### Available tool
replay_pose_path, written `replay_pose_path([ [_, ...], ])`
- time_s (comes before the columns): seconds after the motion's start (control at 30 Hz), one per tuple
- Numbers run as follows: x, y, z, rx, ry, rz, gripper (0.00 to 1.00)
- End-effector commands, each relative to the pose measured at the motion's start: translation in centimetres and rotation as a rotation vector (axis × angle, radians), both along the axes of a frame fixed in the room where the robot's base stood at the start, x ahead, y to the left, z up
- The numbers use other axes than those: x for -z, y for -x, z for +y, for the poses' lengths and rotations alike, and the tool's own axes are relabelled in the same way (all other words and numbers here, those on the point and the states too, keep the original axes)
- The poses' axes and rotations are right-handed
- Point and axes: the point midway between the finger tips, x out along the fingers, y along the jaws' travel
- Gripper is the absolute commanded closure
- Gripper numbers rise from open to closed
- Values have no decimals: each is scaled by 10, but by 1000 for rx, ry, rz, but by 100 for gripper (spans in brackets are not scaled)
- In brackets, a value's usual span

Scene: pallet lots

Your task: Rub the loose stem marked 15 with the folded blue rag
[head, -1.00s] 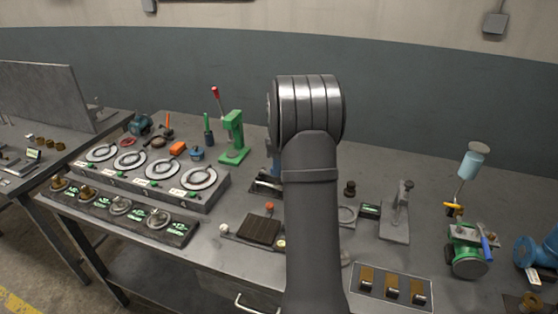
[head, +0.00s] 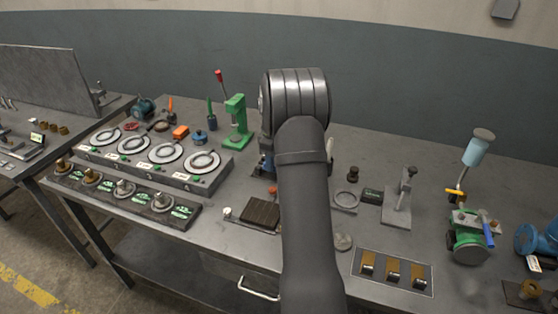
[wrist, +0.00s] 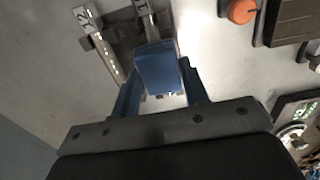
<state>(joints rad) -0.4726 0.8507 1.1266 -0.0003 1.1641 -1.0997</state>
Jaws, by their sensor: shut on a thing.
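In the wrist view my gripper (wrist: 159,66) has blue fingers shut on a folded blue rag (wrist: 158,76). Just beyond the rag is a metal stem with a tag that seems to read 12 (wrist: 87,20). A second tagged stem (wrist: 146,12) stands to its right, cut by the top edge; its tag starts with 1 and the rest is unclear. I cannot make out a 15 on either. Both are by a dark grey holder (wrist: 125,44). I cannot tell whether the rag touches a stem. In the head view my arm hides most of this spot.
A dark ribbed pad (head: 262,212) lies near the bench's front edge, with an orange knob (wrist: 241,10) beside it. A panel of round dials (head: 150,160) is at left, a green press (head: 236,122) behind. A grey stand (head: 402,203) and green valve (head: 468,243) are at right.

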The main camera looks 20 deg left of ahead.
Motion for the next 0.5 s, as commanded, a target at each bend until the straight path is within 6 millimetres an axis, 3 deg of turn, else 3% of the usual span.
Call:
replay_pose_path([
  [0.5, -4, 0, -39, 0, 0, 0, 80],
])
